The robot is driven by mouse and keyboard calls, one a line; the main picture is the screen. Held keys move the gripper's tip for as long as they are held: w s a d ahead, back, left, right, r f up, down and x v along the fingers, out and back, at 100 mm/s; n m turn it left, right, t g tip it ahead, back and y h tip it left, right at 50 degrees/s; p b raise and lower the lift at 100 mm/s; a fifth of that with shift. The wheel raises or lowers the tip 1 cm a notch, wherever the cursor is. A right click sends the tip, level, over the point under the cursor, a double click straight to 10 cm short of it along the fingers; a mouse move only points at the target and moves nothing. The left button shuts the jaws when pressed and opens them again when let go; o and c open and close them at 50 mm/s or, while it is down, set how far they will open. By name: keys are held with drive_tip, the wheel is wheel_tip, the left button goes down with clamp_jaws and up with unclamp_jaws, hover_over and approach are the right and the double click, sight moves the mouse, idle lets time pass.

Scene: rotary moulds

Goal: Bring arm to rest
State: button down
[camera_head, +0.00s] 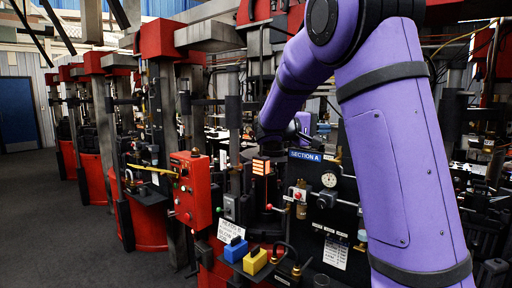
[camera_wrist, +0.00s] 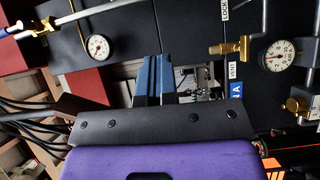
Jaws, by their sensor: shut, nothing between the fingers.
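My purple arm (camera_head: 395,150) rises at the right of the head view, bends at the top and reaches down and away toward the black panel marked SECTION A (camera_head: 306,156). Its far end shows near the panel, but the fingers are not clear there. In the wrist view my gripper (camera_wrist: 154,62) shows as two blue fingers side by side, shut with nothing between them. They are in front of dark panels. Whether they touch anything cannot be told.
Gauges (camera_wrist: 97,46) and (camera_wrist: 276,55) with brass valves (camera_wrist: 230,47) flank the fingers. A red control box (camera_head: 190,190), a blue block (camera_head: 235,250) and a yellow block (camera_head: 255,261) stand left of the arm. Open dark floor (camera_head: 60,235) lies at the left.

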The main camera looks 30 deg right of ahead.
drive_tip(key=shift+s, duration=0.1)
drive_tip(key=s+a+f+t+y, duration=0.1)
drive_tip(key=s+a+f+y, duration=0.1)
drive_tip(key=s+a+y, duration=0.3)
drive_tip(key=s+f+t+y, duration=0.1)
drive_tip(key=s+f+y, duration=0.15)
drive_tip(key=s, duration=0.35)
drive_tip(key=s+a+f+n+t+y, duration=0.1)
drive_tip(key=s+a+y, duration=0.4)
drive_tip(key=a, duration=0.5)
drive_tip(key=s+a+f+n+t+y, duration=0.1)
drive_tip(key=s+a+f+t+y, duration=0.2)
drive_tip(key=s+a, duration=0.7)
drive_tip(key=t+y, duration=0.2)
drive_tip(key=shift+s+a+f+n+t, duration=0.2)
drive_tip(key=shift+a+n+t, duration=0.1)
drive_tip(key=shift+t, duration=0.1)
drive_tip(key=shift+d, duration=0.2)
